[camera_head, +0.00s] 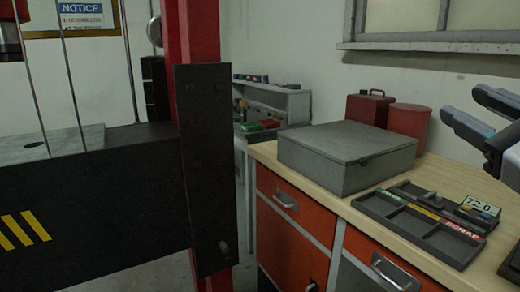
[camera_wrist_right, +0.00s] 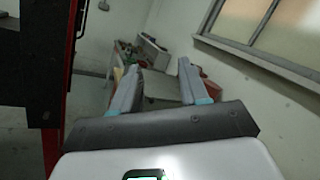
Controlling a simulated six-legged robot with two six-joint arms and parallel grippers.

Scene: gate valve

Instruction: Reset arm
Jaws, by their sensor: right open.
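My right gripper (camera_head: 482,118) comes in from the right edge in the head view, above the right part of the workbench. Its two grey fingers are apart, with nothing between them. In the right wrist view the gripper (camera_wrist_right: 157,88) also shows its two fingers spread, with blue-grey pads near their bases. No gate valve can be made out in either view. My left gripper is not in view.
Red cans (camera_head: 408,130) stand behind. A black beam (camera_head: 90,205) and red post (camera_head: 199,40) fill the left.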

